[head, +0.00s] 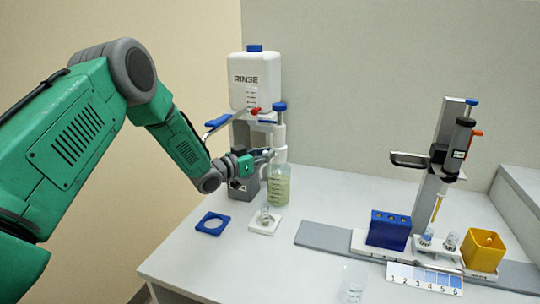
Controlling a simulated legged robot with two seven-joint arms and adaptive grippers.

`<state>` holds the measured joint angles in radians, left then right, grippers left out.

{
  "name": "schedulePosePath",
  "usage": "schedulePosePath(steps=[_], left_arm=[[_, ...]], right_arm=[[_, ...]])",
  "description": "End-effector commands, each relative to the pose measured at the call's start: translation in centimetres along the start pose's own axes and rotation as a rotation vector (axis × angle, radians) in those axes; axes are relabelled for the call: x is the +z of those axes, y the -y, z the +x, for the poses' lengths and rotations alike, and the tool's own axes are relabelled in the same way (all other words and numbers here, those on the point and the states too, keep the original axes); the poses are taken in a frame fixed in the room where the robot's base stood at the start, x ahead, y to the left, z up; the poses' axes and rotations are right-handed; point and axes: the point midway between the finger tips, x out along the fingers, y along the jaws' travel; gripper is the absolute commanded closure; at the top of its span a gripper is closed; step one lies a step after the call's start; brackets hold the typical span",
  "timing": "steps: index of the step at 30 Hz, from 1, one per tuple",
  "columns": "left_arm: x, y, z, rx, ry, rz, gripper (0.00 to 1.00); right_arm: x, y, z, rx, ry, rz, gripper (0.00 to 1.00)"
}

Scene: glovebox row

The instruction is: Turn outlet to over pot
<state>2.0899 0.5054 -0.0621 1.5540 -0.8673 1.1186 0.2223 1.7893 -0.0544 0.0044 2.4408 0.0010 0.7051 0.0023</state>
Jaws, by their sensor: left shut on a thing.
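A white bottle labelled RINSE (256,80) stands on a grey stand at the back left of the bench. Below it is a dispenser with a blue knob (279,106) and a small red part. My left gripper (262,156) is shut at the dispenser's outlet, which is small and mostly hidden by the fingers. A clear pot with greenish liquid (279,187) stands just below and right of the fingers. Whether the outlet's tip is over the pot's mouth is hard to tell. My right gripper is not in view.
A small glass vessel (265,214) stands on a white pad. At the right are a pipette stand (440,165), a blue block (389,230), a yellow bin (484,250) and a clear beaker (353,282). The front-left bench is clear.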

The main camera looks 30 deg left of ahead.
Motion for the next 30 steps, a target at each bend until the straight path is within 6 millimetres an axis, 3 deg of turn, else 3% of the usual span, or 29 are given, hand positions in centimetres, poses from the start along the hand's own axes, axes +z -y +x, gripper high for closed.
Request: schedulePosePath(steps=[4, 6, 7, 15, 19, 30], left_arm=[[0.5, 0.2, -0.3, -0.005, 0.009, -0.003, 1.0], [0.5, 0.2, -0.3, -0.005, 0.01, -0.003, 0.7], [0.5, 0.2, -0.3, -0.006, 0.009, -0.003, 0.61], [0.2, 0.1, -0.1, -0.006, 0.006, 0.0, 0.61], [0.2, 0.1, -1.0, -0.007, 0.007, 0.0, 0.61], [0.4, 0.4, -8.4, -0.008, 0.005, -0.005, 0.61]], right_arm=[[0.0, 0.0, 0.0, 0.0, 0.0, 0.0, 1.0], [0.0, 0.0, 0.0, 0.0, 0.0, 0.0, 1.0], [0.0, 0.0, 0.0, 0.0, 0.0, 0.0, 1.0], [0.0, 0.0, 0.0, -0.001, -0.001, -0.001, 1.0], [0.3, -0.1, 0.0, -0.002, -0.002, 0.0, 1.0], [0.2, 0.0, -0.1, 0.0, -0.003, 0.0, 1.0]])
